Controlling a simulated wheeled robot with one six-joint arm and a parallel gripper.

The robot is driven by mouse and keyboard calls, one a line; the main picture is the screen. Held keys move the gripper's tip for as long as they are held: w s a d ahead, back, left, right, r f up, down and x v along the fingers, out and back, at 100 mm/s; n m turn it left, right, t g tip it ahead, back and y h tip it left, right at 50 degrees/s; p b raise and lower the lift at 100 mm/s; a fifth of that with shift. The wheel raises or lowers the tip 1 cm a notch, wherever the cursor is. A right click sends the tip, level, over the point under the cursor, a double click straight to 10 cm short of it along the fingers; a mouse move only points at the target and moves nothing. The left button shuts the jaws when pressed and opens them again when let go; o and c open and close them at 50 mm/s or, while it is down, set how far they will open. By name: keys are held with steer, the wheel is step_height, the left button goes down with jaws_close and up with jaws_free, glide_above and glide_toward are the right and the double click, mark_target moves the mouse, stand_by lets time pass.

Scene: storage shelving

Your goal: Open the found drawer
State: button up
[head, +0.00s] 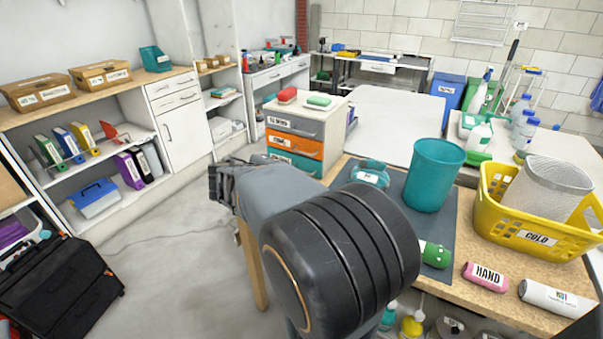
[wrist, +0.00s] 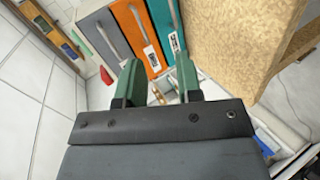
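A small drawer unit with a grey top drawer (head: 294,127), an orange middle drawer (head: 292,144) and a teal bottom drawer (head: 293,163) stands at the middle of the head view. All three look shut and carry white labels that I cannot read surely. In the wrist view the unit appears turned, with the grey drawer (wrist: 92,28) left, orange (wrist: 128,22) in the middle and teal (wrist: 160,14) right, each with a pale bar handle. My gripper (wrist: 158,72) has its two green fingers apart with nothing held between them. It points toward the unit. In the head view its fingertips cannot be made out.
A red item (head: 288,95) and a green item (head: 319,100) lie on the unit. The workbench to the right holds a teal bin (head: 433,175) and a yellow basket (head: 520,238). Shelves line the left wall. A black case (head: 62,290) lies at lower left. Floor between is clear.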

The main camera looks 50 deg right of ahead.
mark_target(302, 153)
steer(key=w+d+f+h+b, duration=0.1)
steer(key=w+d, duration=0.1)
steer(key=d, duration=0.4)
steer(key=w+d+f+n+h, duration=0.1)
steer(key=w+d+f, duration=0.1)
steer(key=d, duration=0.3)
steer(key=w+d+f+t+h+b, duration=0.1)
steer(key=w+d, duration=0.2)
steer(key=d, duration=0.3)
steer(key=shift+d+f+n+b, duration=0.15)
steer(key=shift+d+n+b, duration=0.15)
steer(key=shift+c, duration=0.3)
jaws_close()
